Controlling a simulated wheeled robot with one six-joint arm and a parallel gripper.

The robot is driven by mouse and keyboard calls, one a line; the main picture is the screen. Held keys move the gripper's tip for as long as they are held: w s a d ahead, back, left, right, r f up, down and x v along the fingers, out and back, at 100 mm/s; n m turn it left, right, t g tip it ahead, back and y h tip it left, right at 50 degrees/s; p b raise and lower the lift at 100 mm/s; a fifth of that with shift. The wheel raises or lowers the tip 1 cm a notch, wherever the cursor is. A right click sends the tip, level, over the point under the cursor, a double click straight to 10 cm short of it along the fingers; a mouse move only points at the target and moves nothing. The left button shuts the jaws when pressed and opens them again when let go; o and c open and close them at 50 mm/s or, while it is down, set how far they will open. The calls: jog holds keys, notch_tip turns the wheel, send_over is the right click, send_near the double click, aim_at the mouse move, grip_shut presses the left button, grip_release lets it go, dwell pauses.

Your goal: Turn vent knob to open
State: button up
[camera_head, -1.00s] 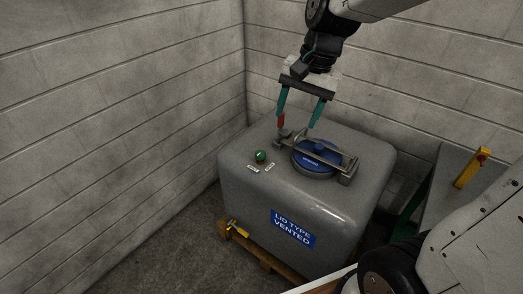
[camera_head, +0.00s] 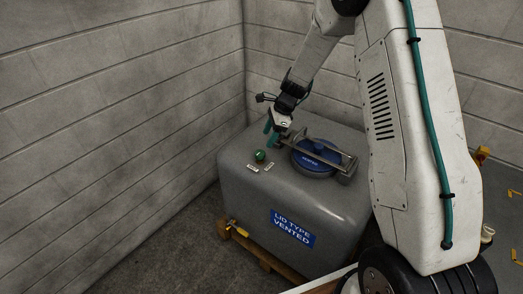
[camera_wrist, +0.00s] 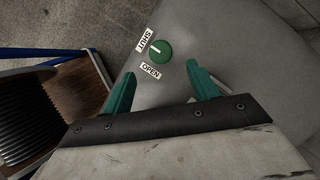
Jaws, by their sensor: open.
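The green vent knob (camera_head: 260,156) sits on the top of the grey tank (camera_head: 250,185), near its left corner. In the wrist view the knob (camera_wrist: 160,50) is round, and its white pointer mark lies toward the SHUT label (camera_wrist: 145,41). The OPEN label (camera_wrist: 151,71) is just below the knob. My gripper (camera_head: 269,136) is open and empty, behind and slightly right of the knob in the head view. In the wrist view its two teal fingers (camera_wrist: 162,80) point toward the knob, which lies beyond the tips, apart from them.
A blue round lid (camera_head: 315,157) with a metal clamp bar across it stands right of the knob. A yellow-handled valve (camera_head: 238,229) is low on the tank front. Block walls (camera_head: 120,100) close in behind and left.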

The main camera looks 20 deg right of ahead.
aim_at(260, 152)
jog(key=x, duration=0.8)
jog(key=shift+d, duration=0.1)
jog(key=c, duration=1)
